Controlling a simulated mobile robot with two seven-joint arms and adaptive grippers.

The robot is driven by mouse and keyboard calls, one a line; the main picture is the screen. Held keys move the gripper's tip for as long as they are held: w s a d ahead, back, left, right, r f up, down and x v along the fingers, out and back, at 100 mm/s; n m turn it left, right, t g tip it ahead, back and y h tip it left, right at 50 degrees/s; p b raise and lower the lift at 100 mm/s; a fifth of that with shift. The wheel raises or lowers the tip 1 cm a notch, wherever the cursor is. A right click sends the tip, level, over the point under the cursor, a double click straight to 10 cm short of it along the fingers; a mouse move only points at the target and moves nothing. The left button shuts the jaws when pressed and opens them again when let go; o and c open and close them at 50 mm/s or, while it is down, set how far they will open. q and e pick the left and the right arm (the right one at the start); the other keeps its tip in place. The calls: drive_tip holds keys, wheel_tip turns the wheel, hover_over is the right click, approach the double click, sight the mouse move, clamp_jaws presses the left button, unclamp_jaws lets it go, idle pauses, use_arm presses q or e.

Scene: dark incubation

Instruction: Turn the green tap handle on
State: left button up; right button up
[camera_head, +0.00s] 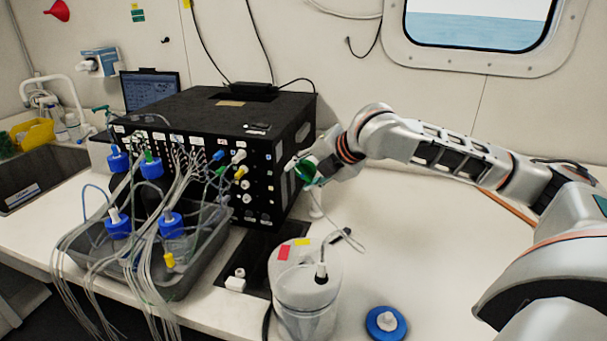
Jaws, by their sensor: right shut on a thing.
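A white tap (72,88) with a curved spout stands by the sink at the far left. A small green handle-like part (101,109) shows beside the tap, far from my right gripper. My right gripper (303,170) is beside the right face of the black box, shut on a small green round thing (306,174). The fingers partly hide this green thing, so its full shape cannot be told. My left gripper is not in view.
The black instrument box (215,110) stands mid-bench. A grey tray (185,283) holds blue-capped bottles and many tubes. A white lidded container (305,312) and a blue disc (386,323) stand in front. The bench at right (430,245) is mostly clear.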

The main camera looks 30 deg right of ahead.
idle(0.4)
drive_tip(key=o, duration=1.2)
drive_tip(key=shift+c, duration=0.2)
drive_tip(key=v, duration=1.2)
drive_tip(key=shift+r, duration=0.15)
drive_tip(key=shift+w+a, duration=0.1)
drive_tip(key=shift+a, duration=0.05)
